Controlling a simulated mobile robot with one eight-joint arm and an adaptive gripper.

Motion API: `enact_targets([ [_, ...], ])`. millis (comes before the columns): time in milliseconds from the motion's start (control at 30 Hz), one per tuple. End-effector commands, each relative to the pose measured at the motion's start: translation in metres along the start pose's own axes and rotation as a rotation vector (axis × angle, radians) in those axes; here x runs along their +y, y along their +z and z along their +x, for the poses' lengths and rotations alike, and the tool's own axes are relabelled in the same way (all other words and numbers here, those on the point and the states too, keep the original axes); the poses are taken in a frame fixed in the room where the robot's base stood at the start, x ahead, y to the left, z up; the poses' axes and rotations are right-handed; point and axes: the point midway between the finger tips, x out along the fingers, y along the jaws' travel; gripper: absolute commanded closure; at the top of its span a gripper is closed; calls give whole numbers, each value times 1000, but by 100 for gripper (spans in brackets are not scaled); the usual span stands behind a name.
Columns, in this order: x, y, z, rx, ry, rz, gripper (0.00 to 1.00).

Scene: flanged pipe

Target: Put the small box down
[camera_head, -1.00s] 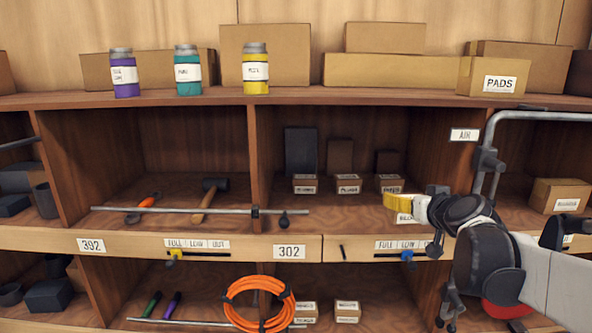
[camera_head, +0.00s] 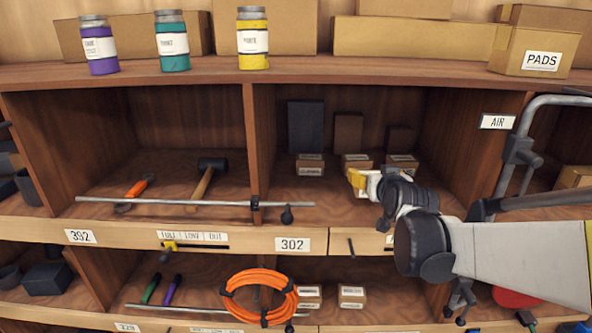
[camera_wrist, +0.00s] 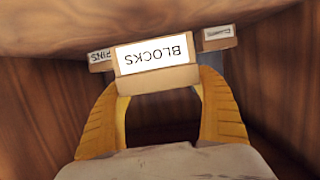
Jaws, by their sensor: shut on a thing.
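The small box labelled BLOCKS (camera_wrist: 155,76) is between the yellow fingers of my gripper (camera_wrist: 160,92) in the wrist view, its label upside down there. My gripper is shut on it. In the head view my gripper (camera_head: 357,179) reaches into the right-hand bay of the middle shelf (camera_head: 290,217), in front of a row of small labelled boxes. The held box is hard to tell from the boxes behind my gripper there. I cannot tell whether it touches the shelf.
Small boxes stand left (camera_head: 310,165) and right (camera_head: 403,163) of my gripper, with dark blocks (camera_head: 306,125) behind. A box labelled PINS (camera_wrist: 99,59) is left in the wrist view. A divider (camera_head: 258,140) bounds the bay. A grey rail (camera_head: 180,202) crosses its front left.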

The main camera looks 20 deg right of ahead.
Motion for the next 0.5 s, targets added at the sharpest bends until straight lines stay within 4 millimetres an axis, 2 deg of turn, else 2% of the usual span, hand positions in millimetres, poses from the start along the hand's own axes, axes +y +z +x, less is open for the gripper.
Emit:
enact_targets([
  [133,-6,6,4,1,0,1,63],
  [333,-5,34,13,1,1,1,63],
  [500,-5,41,14,1,1,1,63],
])
